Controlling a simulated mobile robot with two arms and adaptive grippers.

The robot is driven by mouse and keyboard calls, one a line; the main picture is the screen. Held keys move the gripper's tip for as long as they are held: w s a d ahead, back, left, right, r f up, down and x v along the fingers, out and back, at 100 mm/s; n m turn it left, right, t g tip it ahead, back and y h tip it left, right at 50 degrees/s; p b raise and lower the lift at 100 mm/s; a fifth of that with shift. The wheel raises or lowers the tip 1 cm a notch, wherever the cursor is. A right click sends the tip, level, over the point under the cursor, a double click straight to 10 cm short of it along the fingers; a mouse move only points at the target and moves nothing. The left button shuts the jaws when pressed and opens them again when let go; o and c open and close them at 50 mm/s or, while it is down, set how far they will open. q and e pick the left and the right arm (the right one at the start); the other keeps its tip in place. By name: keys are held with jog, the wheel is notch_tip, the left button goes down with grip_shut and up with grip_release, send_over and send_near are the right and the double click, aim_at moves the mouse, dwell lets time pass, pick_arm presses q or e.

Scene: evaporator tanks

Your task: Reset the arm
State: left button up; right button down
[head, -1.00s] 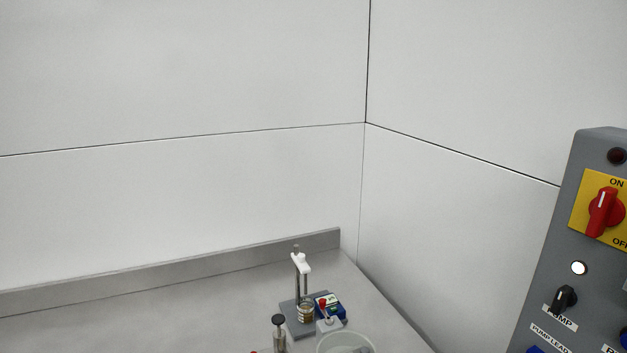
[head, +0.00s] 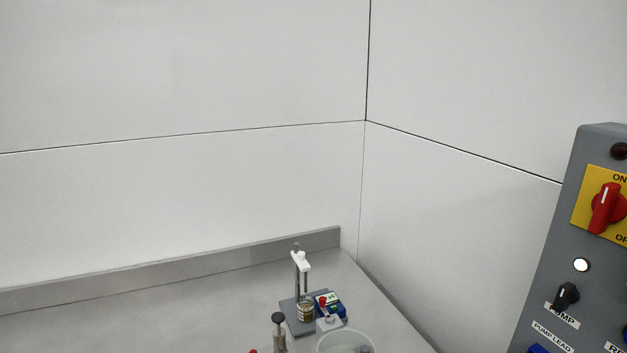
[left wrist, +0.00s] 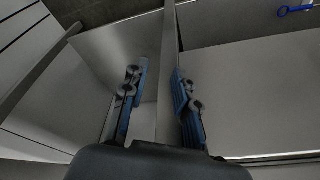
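In the left wrist view my left gripper (left wrist: 158,88) shows its two blue-padded fingers spread apart. The gap between them is empty. A grey metal edge and panel surfaces lie beyond the fingers. Neither gripper shows in the head view, and my right gripper is in no view.
A grey counter (head: 180,310) runs along the white walls. At its far corner stand a small stand with a jar (head: 305,309), a blue device (head: 331,304), a black-capped cylinder (head: 279,333) and a white bucket (head: 345,338). A grey control panel (head: 560,240) with a red switch (head: 606,207) stands at right.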

pick_arm(q)
jog(key=s+f, duration=0.3)
jog(key=f, duration=0.6)
jog(key=s+f, duration=0.3)
jog(key=f, duration=0.5)
jog(key=s+a+f+g+b, duration=0.1)
jog(key=s+a+f, duration=0.2)
jog(key=s+f, duration=0.8)
jog(key=s, duration=0.2)
jog(key=shift+s+a+f+g, duration=0.2)
jog(key=shift+s+f+g, duration=0.15)
jog(key=shift+g, duration=0.05)
